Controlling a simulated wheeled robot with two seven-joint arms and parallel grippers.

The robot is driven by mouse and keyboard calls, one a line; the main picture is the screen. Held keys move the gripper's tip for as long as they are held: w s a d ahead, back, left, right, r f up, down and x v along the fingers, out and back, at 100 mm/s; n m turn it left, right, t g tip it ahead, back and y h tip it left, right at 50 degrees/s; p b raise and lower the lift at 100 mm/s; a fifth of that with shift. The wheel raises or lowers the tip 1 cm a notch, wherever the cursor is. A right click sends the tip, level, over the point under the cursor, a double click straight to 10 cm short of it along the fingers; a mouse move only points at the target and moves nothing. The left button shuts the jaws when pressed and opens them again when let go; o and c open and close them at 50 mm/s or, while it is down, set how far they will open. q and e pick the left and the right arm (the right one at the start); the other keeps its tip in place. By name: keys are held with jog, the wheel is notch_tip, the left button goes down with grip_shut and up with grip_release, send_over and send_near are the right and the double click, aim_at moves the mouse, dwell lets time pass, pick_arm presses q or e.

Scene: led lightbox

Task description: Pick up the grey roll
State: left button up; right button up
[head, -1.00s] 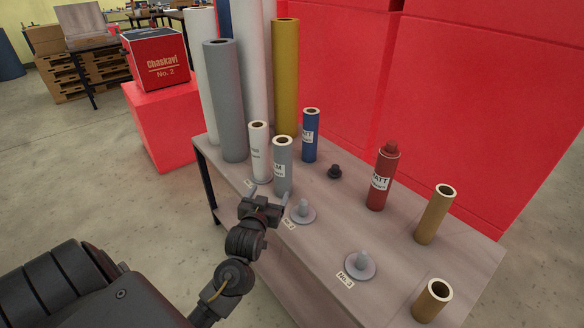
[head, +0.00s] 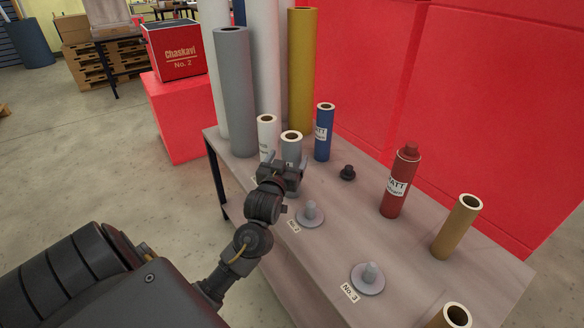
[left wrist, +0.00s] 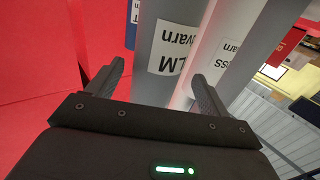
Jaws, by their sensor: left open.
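The short grey roll (head: 291,143) stands upright on the table, its lower part hidden behind my left gripper (head: 281,172). In the left wrist view the grey roll (left wrist: 152,92) with its white label lies between the two spread fingers of my left gripper (left wrist: 158,85). The gripper is open; I cannot tell whether either finger touches the roll. The right-hand finger in that view is close to the white roll (left wrist: 243,45). My right gripper is not in view.
The white roll (head: 266,132) stands just left of the grey one, and a blue roll (head: 323,140) behind right. Tall rolls, including a grey one (head: 236,95), stand at the back left. Pegged discs (head: 311,217) and a red bottle (head: 398,185) are to the right.

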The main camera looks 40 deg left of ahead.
pick_arm(q)
jog(key=shift+r+x, duration=0.15)
jog(key=shift+x, duration=1.15)
jog(key=shift+r+x, duration=0.15)
jog(key=shift+x, duration=1.15)
jog(key=shift+w+d, duration=0.1)
jog(key=shift+d, duration=0.1)
grip_shut()
